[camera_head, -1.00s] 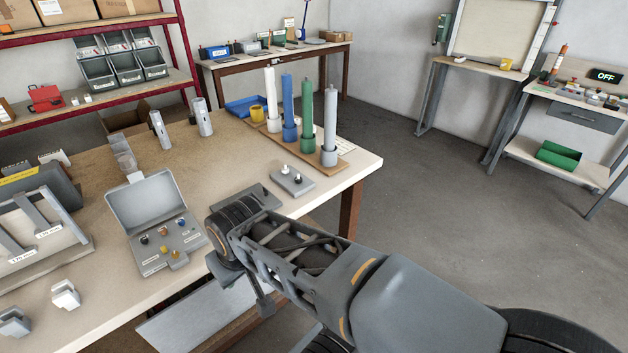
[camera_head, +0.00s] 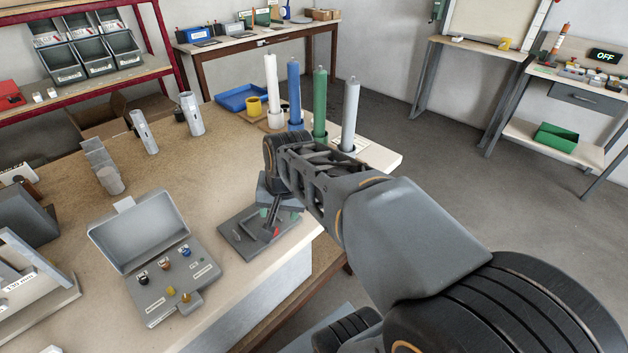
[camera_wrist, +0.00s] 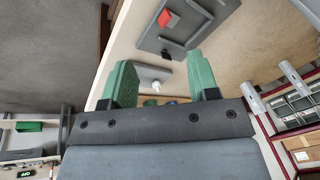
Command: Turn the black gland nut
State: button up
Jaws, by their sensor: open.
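My gripper (camera_head: 278,213) points down over the front right of the table, above a flat grey plate. Its green fingers are apart and empty in the wrist view (camera_wrist: 160,84). A small light grey block (camera_wrist: 148,73) with a white knob (camera_wrist: 157,84) shows between and beyond the fingers. I cannot make out a black gland nut on this block; in the head view my arm covers most of it. The grey plate (camera_wrist: 195,12) carries a red part (camera_wrist: 168,18) and a small black part (camera_wrist: 167,55); I cannot tell what the black part is.
An open grey case (camera_head: 160,300) with black, orange, blue and yellow knobs stands left of my gripper. White, blue, green and grey cylinders (camera_head: 320,105) stand upright behind my arm. Grey profiles (camera_head: 143,132) stand further left. The table's middle is clear.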

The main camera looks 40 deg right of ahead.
jog(key=w+d+m+y+b, duration=0.1)
jog(key=w+d+m, duration=0.3)
jog(key=d+m, duration=0.65)
jog(key=w+d+m+y+b, duration=0.1)
jog(key=w+d+m, duration=0.3)
jog(key=d+m, duration=0.65)
jog(key=shift+t, duration=0.3)
jog(key=x, duration=0.4)
jog(key=d+x, duration=0.1)
jog(key=x, duration=0.6)
jog(key=shift+w+d+f, duration=0.15)
jog(key=shift+d+f, duration=0.15)
jog(key=shift+f, duration=0.3)
jog(key=shift+x, duration=0.95)
jog(key=c, duration=0.9)
jog(key=shift+c, duration=0.2)
jog(key=shift+r, duration=0.1)
